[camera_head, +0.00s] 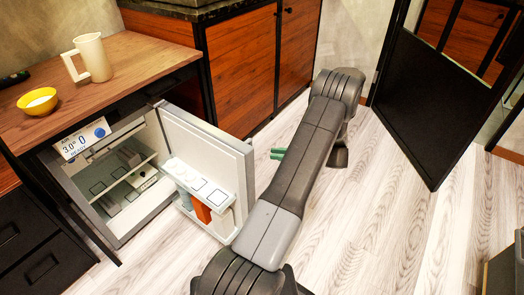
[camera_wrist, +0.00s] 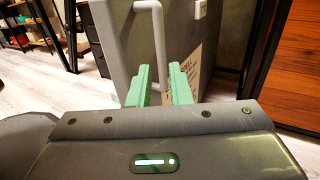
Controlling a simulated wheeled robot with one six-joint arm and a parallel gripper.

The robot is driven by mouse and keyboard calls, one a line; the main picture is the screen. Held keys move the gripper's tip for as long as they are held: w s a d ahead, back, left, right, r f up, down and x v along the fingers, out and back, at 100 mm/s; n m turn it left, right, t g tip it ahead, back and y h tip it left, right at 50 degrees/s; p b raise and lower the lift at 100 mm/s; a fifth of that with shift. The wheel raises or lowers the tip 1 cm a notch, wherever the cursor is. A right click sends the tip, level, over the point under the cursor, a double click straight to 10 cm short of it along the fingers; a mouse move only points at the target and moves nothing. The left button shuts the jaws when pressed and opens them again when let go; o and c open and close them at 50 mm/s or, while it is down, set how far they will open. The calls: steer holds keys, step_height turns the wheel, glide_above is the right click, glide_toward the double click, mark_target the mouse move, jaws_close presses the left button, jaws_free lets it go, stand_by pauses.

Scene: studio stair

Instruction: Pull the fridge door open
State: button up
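The small fridge (camera_head: 112,212) stands under the wooden counter at the left in the head view. Its door (camera_head: 207,140) is swung well open, showing lit shelves inside and items in the door racks. My gripper (camera_head: 275,154) is just right of the door's outer face. In the wrist view the grey door face (camera_wrist: 110,45) carries a pale bar handle (camera_wrist: 158,38). My green fingers (camera_wrist: 160,68) are apart, with the handle's lower part showing in the gap between them. I cannot tell whether the handle lies between the tips or beyond them.
A cream mug (camera_head: 94,58) and a yellow bowl (camera_head: 38,101) stand on the counter (camera_head: 130,70). Wooden cabinets (camera_head: 242,70) stand behind the door. A black-framed panel (camera_head: 425,110) is at the right. The pale floor (camera_head: 375,215) right of my arm is clear.

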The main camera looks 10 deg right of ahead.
steer(key=v, duration=0.3)
steer(key=shift+s+d, duration=0.1)
steer(key=shift+d, duration=0.25)
steer(key=b+x, duration=0.2)
steer(key=x, duration=1.2)
steer(key=shift+s, duration=0.1)
